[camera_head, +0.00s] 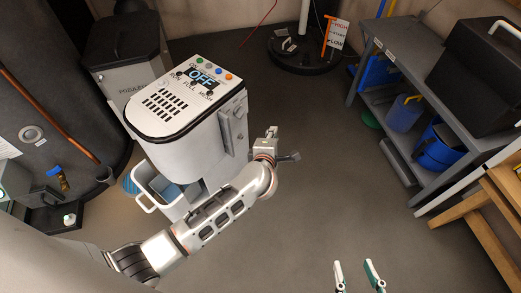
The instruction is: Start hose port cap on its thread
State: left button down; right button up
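A white machine (200,135) with a display reading OFF stands left of centre. A raised side plate (234,124) with a small round fitting is on its right side. I cannot make out a hose port cap or thread for certain. My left arm comes in from the lower left, and its gripper (271,133) is close beside the machine's lower right side. It is too small to tell whether its fingers are open or hold anything. My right gripper (354,271) shows at the bottom edge, its two fingers apart with nothing visible between them.
A grey shelf bench (395,75) with a black case (485,65) and wooden legs (485,215) are at right. The middle floor is clear.

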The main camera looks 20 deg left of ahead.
pick_arm(q)
jog(key=w+a+f+m+b, duration=0.1)
jog(key=a+f+m, duration=0.1)
jog(key=f, duration=0.5)
jog(key=w+a+f+m+t+b, duration=0.1)
jog(key=a+f, duration=0.3)
jog(key=f, duration=0.4)
jog(key=shift+w+a+f+m+h, duration=0.2)
jog(key=shift+w+m+h, duration=0.1)
jog(key=shift+m, duration=0.3)
pick_arm(e)
jog(key=shift+w+a+r+m, duration=0.2)
jog(key=shift+a+r+m, duration=0.1)
jog(key=shift+a, duration=0.3)
pick_arm(q)
jog(key=a, duration=0.1)
jog(key=w+a, duration=0.1)
jog(key=a, duration=0.2)
jog(key=shift+w+a+b, duration=0.3)
jog(key=shift+a+b, duration=0.05)
pick_arm(e)
jog(key=shift+w+r, duration=0.1)
jog(key=shift+r, duration=0.05)
jog(key=shift+w, duration=0.1)
jog(key=shift+s+f, duration=0.25)
jog(key=shift+f, duration=0.05)
jog(key=shift+w+r, duration=0.3)
